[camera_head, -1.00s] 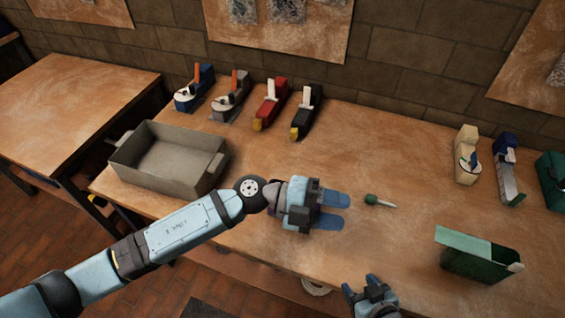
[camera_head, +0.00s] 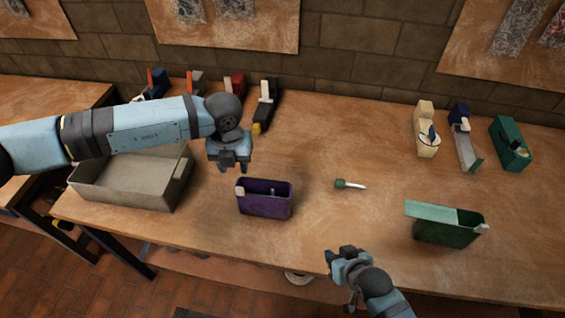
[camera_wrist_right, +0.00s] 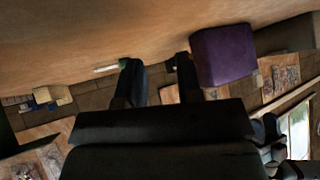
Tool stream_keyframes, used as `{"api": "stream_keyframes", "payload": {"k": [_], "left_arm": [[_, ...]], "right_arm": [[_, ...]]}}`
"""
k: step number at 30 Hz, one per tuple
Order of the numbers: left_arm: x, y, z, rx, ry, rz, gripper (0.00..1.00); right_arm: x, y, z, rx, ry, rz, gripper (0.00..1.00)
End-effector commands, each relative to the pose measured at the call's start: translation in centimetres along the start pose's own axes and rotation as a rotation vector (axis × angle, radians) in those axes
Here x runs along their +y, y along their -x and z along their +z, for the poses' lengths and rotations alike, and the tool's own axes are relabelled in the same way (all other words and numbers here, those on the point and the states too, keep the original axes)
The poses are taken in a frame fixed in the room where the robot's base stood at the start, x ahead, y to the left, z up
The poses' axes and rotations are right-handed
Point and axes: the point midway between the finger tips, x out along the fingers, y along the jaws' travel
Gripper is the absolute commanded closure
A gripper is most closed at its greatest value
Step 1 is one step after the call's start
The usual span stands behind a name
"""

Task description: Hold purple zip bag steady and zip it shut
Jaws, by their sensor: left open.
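The purple zip bag (camera_head: 264,198) stands upright on the workbench, its top open and a small pale tab at its left end. It also shows in the right wrist view (camera_wrist_right: 222,55), beside one finger. My left gripper (camera_head: 235,168) is open and points down, above and just behind the bag's left end in the picture, apparently not touching it. My right gripper (camera_head: 345,256) is at the bench's front edge, to the right of and nearer than the bag. Its fingers (camera_wrist_right: 158,82) are apart with nothing between them.
A green-handled screwdriver (camera_head: 348,184) lies right of the bag. A green box-like bag (camera_head: 446,226) with a pale green flap stands further right. A grey bin (camera_head: 130,180) is at left, partly under my left arm. Several tools line the back.

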Motion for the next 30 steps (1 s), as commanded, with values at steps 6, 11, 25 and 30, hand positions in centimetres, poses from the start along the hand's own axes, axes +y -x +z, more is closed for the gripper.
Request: {"api": "stream_keyframes", "payload": {"k": [6, 11, 25, 30], "left_arm": [[-0.1, 0.0, 0.0, 0.001, -0.001, -0.002, 0.57], [-0.1, 0.0, 0.0, 0.001, -0.001, -0.003, 0.57], [-0.1, 0.0, 0.0, 0.001, -0.001, -0.003, 0.57], [-0.1, 0.0, 0.0, 0.001, -0.001, -0.003, 0.57]], "right_arm": [[-2.1, -4.8, -6.4, -0.21, -0.14, 0.017, 0.67], [-3.8, -6.2, -11.4, -0.371, -0.226, 0.057, 0.67], [-8.5, -3.4, -23.9, -0.723, -0.35, 0.258, 0.67], [-8.8, -2.9, -24.6, -0.756, -0.356, 0.286, 0.67]]}}
